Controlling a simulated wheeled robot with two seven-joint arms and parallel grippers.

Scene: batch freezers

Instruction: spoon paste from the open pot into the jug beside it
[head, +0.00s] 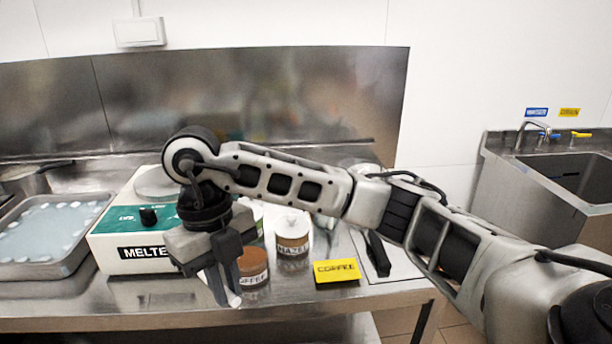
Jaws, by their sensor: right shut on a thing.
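The top of the COFFEE pot is partly covered by my wrist. A second jar with brown contents, labelled HAZEL (292,236), stands behind it to the right. I cannot make out the jug for certain; my arm hides part of the counter behind these pots. My left gripper is not in view.
A white and green melter (124,254) stands left of the gripper, with a steel tray (48,268) further left. A yellow COFFEE sign (337,272) and a pale board with a dark-handled tool (378,254) lie right. A sink (560,178) is far right.

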